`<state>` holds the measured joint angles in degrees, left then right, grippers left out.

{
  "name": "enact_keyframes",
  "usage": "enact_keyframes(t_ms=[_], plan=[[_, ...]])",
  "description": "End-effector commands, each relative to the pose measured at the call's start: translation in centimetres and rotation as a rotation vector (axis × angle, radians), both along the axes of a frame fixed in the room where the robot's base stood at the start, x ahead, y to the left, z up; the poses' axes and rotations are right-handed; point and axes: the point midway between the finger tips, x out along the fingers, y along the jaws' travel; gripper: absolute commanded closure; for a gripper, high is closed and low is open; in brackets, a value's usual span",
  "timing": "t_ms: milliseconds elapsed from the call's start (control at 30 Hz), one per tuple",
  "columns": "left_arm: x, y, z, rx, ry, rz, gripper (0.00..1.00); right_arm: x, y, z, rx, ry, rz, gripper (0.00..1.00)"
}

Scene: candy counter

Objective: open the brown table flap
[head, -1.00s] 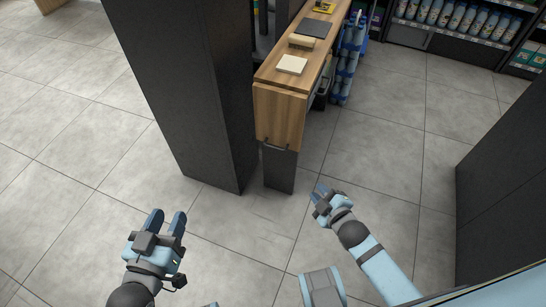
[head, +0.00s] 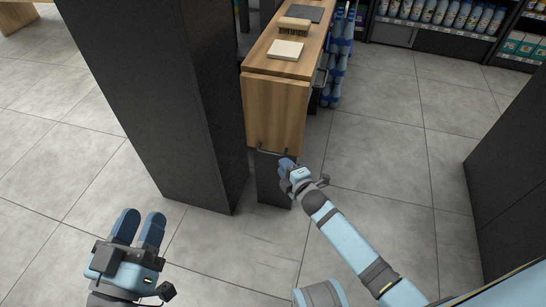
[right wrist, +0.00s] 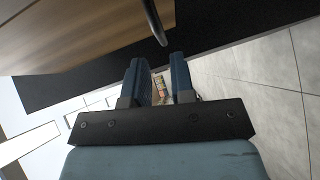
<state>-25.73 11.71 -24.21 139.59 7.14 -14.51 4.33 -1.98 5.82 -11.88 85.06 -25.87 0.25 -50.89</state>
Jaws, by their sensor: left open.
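The brown table flap (head: 275,112) hangs straight down from the front end of the wooden counter. A thin dark handle (head: 268,152) runs along its lower edge. My right gripper (head: 286,164) is just below and beside the handle's right end. In the right wrist view the fingers (right wrist: 160,72) are apart with nothing held, and the handle's end (right wrist: 154,25) shows just beyond them against the flap's wood (right wrist: 75,30). I cannot tell whether a finger touches it. My left gripper (head: 138,228) is open and empty over the floor at lower left.
A dark pillar (head: 160,100) stands left of the flap. The counter top (head: 268,62) holds a pale block (head: 286,50), a brush (head: 294,26) and a dark pad (head: 308,14). A dark cabinet (head: 510,180) stands at right. Floor between is clear.

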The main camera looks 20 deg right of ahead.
Motion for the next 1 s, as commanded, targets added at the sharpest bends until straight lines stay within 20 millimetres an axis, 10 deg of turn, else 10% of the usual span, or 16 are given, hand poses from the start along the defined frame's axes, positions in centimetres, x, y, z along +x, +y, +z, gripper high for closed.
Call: enact_keyframes(t_ms=[400, 767, 1000], plan=[[0.2, -0.3, -3.6, 0.052, 0.096, -0.032, 0.57, 6.5, 1.4, -1.1, 0.002, 0.001, -0.001, 0.77], [0.2, -0.3, -3.8, 0.058, 0.108, -0.036, 0.57, 7.1, 1.5, -1.0, 0.002, 0.001, -0.001, 0.77], [0.2, -0.3, -3.8, 0.058, 0.108, -0.036, 0.57, 7.1, 1.4, -1.0, 0.002, 0.001, -0.001, 1.00]])
